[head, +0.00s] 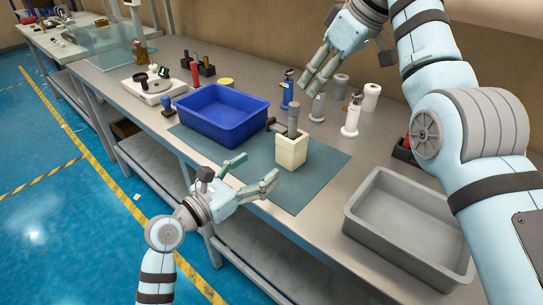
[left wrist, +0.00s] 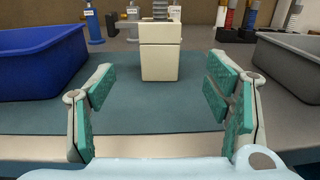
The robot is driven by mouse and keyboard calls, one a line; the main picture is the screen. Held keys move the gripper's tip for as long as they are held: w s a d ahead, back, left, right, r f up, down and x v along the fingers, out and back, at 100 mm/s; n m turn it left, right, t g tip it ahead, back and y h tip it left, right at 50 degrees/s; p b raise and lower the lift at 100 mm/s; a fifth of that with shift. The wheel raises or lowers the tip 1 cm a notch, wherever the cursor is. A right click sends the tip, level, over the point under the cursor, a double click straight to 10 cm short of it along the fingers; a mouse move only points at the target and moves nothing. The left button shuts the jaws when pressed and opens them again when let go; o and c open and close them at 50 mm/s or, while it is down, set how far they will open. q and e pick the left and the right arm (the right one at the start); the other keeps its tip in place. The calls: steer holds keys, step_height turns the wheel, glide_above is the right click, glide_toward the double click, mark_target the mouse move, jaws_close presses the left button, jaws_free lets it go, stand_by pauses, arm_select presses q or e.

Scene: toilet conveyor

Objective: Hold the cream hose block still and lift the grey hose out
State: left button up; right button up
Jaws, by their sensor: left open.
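The cream hose block (head: 291,150) stands upright on the teal mat. The grey hose (head: 293,118) sticks up out of its top, with a side piece (head: 274,125) reaching left. In the left wrist view the block (left wrist: 161,55) stands ahead, between the open fingers but beyond them, with the lower part of the hose (left wrist: 160,9) above it. My left gripper (head: 250,176) is open and empty at the mat's front edge, short of the block. My right gripper (head: 316,72) is above and behind the block, apart from the hose, with its fingers seen from the side.
A blue bin (head: 222,138) stands left of the block and a grey tray (head: 357,235) stands to the right. White and blue bottles (head: 351,118) stand behind the mat (head: 323,168). The mat in front of the block is clear.

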mark_target(284, 150)
arm_select(q)
steer(key=x, duration=1.2)
steer(key=shift+a, duration=0.1)
steer(key=c, duration=1.4)
steer(key=o, duration=0.5)
steer(key=shift+c, duration=0.7)
